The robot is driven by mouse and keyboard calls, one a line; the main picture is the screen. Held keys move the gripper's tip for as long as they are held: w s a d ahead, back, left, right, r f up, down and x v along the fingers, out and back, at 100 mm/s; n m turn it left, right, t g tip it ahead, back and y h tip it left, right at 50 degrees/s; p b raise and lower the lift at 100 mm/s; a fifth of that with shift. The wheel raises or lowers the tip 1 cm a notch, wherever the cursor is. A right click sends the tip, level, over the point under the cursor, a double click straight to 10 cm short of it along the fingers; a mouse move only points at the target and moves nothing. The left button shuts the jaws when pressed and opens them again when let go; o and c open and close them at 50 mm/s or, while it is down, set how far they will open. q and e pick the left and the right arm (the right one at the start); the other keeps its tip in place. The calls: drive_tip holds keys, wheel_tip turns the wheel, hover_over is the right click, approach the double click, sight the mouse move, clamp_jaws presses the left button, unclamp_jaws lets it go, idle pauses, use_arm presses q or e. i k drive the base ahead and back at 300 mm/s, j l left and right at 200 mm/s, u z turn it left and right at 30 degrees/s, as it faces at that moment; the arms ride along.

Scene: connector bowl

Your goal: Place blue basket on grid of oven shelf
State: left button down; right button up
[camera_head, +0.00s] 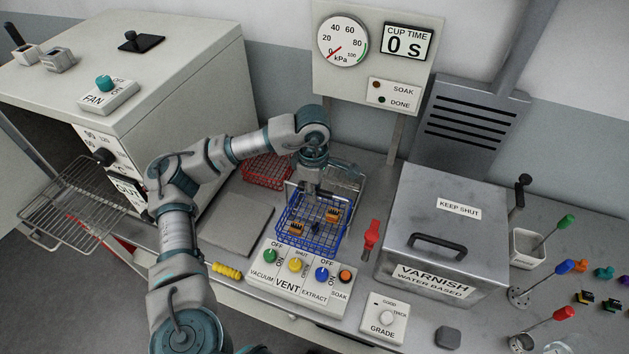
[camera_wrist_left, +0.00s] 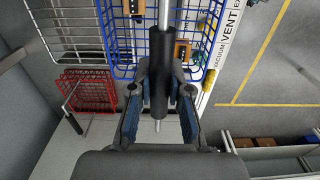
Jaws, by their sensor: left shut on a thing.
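The blue basket (camera_head: 309,238) is a wire basket holding orange blocks and a small dark piece, behind the button panel. My left gripper (camera_head: 312,185) is above its back side. In the left wrist view, the gripper (camera_wrist_left: 160,118) is shut on the black handle grip (camera_wrist_left: 162,72) of the blue basket (camera_wrist_left: 143,45). Whether the basket's bottom touches anything is hard to tell. The grid of the oven shelf (camera_head: 75,198) sticks out of the open oven (camera_head: 150,75) at the far left, and its wires look bare. My right gripper is not in view.
A red wire basket (camera_head: 266,171) stands just behind and left of the blue one. A grey plate (camera_head: 236,224) lies between oven and basket. The varnish tank (camera_head: 445,225) and a red-handled valve (camera_head: 371,236) stand to the right. The button panel (camera_head: 300,277) is in front.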

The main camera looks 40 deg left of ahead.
sight(81, 199)
drive_tip(key=k, duration=1)
